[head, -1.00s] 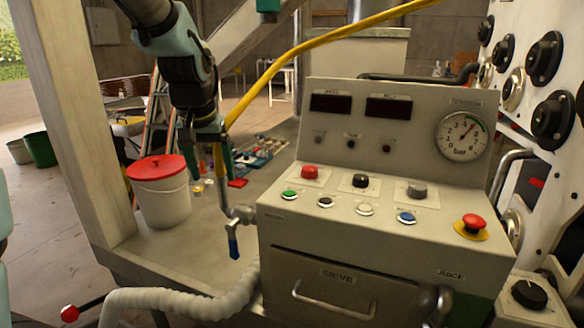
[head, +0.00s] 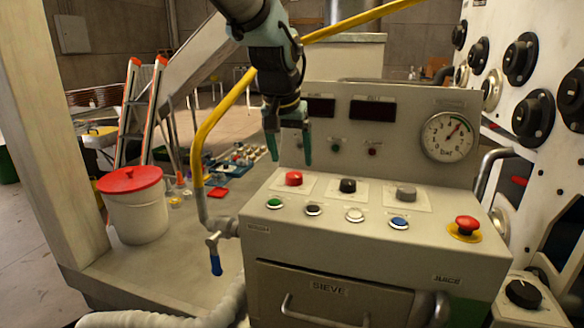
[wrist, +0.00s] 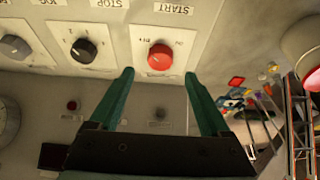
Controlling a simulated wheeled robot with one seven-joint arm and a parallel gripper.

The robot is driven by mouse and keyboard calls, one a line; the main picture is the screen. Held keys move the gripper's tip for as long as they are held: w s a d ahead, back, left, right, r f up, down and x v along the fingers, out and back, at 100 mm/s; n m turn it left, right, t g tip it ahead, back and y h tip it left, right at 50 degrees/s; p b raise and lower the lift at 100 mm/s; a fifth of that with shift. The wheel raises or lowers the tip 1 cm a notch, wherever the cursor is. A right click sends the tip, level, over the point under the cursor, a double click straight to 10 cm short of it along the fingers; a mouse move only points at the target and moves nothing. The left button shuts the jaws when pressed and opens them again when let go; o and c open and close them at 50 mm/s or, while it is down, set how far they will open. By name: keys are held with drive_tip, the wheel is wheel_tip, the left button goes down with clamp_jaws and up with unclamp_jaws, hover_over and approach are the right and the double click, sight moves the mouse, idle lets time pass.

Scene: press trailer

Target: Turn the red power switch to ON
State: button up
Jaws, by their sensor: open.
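The red power switch (head: 293,178) is a round red knob on a pale plate, at the left of a row of three knobs on the control box (head: 350,264). In the wrist view the red switch (wrist: 160,57) lies ahead of my gripper, between the lines of its two fingers. Lettering on its plate is too small to read surely. My gripper (head: 290,160) points down just above and behind the switch. Its green fingers are apart and empty, and it also shows in the wrist view (wrist: 158,80). I see no contact with the knob.
A black knob (head: 348,185) and a grey knob (head: 406,194) stand to the right. Green, black, white and blue buttons line the front, with a red mushroom button (head: 467,226) at right. The upright panel with a gauge (head: 448,137) stands close behind my gripper.

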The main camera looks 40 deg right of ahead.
sight(294, 175)
drive_tip(key=shift+p+x, duration=0.5)
drive_tip(key=shift+x, duration=2.2)
drive_tip(key=shift+c, duration=0.3)
clamp_jaws()
